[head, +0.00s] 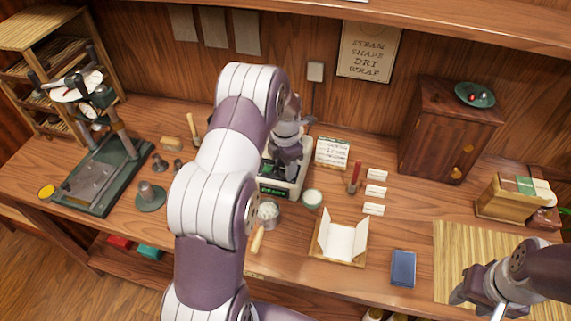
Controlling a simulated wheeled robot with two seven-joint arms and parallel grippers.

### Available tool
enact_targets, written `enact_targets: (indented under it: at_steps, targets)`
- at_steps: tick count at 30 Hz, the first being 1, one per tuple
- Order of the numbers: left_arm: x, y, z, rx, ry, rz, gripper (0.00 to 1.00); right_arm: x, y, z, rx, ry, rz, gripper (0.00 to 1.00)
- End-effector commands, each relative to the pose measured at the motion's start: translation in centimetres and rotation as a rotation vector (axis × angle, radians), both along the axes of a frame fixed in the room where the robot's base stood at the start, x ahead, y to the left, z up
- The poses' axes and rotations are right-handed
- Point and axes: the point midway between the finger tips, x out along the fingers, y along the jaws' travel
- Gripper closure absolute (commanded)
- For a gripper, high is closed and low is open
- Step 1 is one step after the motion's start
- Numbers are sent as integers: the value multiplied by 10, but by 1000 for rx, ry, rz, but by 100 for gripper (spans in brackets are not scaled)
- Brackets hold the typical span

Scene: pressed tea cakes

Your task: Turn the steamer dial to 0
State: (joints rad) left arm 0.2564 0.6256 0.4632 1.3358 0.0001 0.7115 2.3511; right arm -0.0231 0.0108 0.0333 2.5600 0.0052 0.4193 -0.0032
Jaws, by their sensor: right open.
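A pale box-shaped appliance (291,188) with a green lit display (272,191) stands at the middle of the counter; I take it to be the steamer. My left arm and gripper cover much of it. No dial or dial marking can be made out. My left gripper (287,168) points down over the appliance's top; its fingertips are too small and dark to tell whether they are apart or touching anything. My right gripper (481,302) is open and empty at the lower right, above the bamboo mat (447,240).
Close to the appliance are a metal cup (268,211), a pale round tin (312,198) and a card (333,152). A box with opened paper (340,241) and a blue block (403,268) lie in front. A press (100,172) is at left, a wooden cabinet (443,130) at right.

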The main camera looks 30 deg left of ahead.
Motion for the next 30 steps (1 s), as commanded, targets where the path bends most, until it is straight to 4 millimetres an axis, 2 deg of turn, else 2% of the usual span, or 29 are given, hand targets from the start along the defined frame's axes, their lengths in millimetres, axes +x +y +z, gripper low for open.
enact_targets:
  at_steps: [2, 5, 12, 17, 21, 30]
  targets:
    - [0, 0, 2, 0, 0, 0, 52, 0, 0, -1, 0, 0, 0, 57]
    - [0, 0, 15, 1, -3, 0, 52, 0, 0, -6, 0, 0, 0, 57]
    - [0, 0, 80, 2, -5, 0, 52, 0, 0, -19, 0, 0, 0, 57]
    - [0, 0, 122, 1, -1, 0, 52, 0, 0, 8, 0, 0, 0, 57]
    - [0, 0, 129, 0, 0, 0, 52, 0, 0, 14, 0, -1, 0, 57]
    - [0, 0, 127, 0, 0, 0, 52, 0, 0, 12, 0, 0, 0, 57]
